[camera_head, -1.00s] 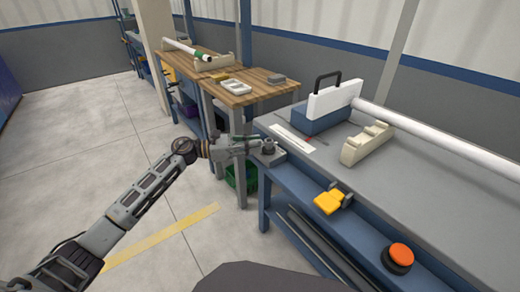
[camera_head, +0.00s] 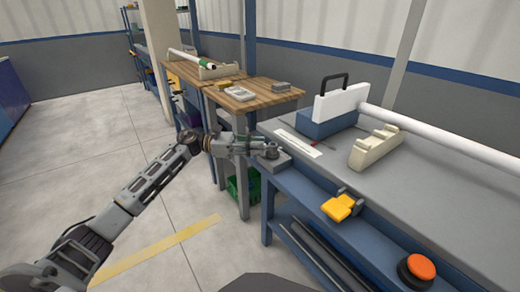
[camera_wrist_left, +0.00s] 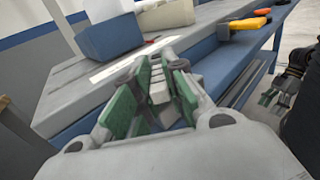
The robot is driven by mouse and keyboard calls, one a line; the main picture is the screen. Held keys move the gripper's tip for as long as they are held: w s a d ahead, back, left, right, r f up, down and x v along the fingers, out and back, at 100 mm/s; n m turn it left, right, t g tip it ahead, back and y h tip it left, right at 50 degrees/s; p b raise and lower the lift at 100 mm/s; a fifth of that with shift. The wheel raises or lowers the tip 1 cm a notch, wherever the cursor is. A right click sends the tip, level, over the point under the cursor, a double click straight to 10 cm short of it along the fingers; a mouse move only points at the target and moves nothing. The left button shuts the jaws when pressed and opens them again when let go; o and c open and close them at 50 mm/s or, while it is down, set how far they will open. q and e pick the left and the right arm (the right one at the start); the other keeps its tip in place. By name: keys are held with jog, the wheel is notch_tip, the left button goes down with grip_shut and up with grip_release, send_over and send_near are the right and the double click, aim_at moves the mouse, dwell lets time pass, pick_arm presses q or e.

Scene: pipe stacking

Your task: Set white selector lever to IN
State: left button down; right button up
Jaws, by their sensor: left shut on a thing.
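The white selector lever (camera_wrist_left: 158,88) shows in the left wrist view, partly hidden between green finger pads. My left gripper (camera_head: 262,145) is at the near left corner of the grey bench and is shut on the lever. In the left wrist view the pads of my left gripper (camera_wrist_left: 155,95) stand on both sides of it. In the head view the lever is mostly hidden by the fingers, above a small grey base (camera_head: 276,161). I cannot read any IN marking. What looks like my right gripper (camera_wrist_left: 272,98) is small at the right of the wrist view.
A white pipe (camera_head: 440,139) runs right. A wooden table (camera_head: 262,101) stands behind; floor left is clear.

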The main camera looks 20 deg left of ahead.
pick_arm(q)
jog(key=shift+r, duration=0.1)
jog(key=c, duration=1.5)
grip_release()
jog(key=shift+o, duration=0.2)
jog(key=shift+a, duration=0.15)
jog(key=v, duration=1.1)
jog(key=shift+a, duration=0.4)
jog(key=shift+s, duration=0.1)
